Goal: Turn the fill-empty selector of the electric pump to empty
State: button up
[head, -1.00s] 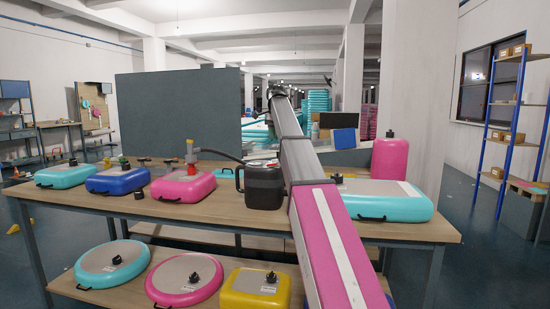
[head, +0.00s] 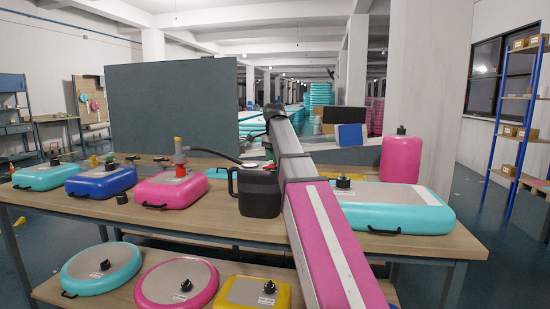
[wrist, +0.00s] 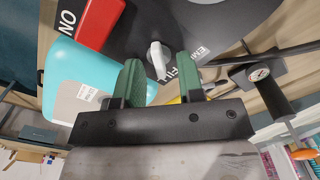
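The electric pump (head: 258,190) is a dark, jug-like unit on the table, partly behind my arm in the head view. In the wrist view its dark grey top (wrist: 215,25) shows a pale grey selector knob (wrist: 158,60). The partly hidden labels "EM…" and "FILL" lie to the knob's right. A red rocker switch (wrist: 88,22) with "ON" beside it is at upper left. My gripper (wrist: 158,66) has green fingers, open, with the tips at either side of the knob in the picture. I see gaps on both sides; depth is unclear. The head view does not show the fingertips clearly.
Turquoise (head: 42,177), blue (head: 101,181) and pink (head: 172,188) inflatables stand left of the pump. A larger turquoise one (head: 395,216) and a pink cylinder (head: 400,160) stand right.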

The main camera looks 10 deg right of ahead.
jog(key=shift+c, duration=0.3)
grip_shut()
jog(key=shift+n, duration=0.3)
jog(key=n, duration=0.3)
jog(key=shift+w+a+n, duration=0.1)
jog(key=shift+w+n, duration=0.05)
jog(key=shift+n, duration=0.25)
jog(key=shift+a+n, duration=0.1)
jog(key=shift+n, duration=2)
jog(key=shift+o, duration=0.3)
grip_release()
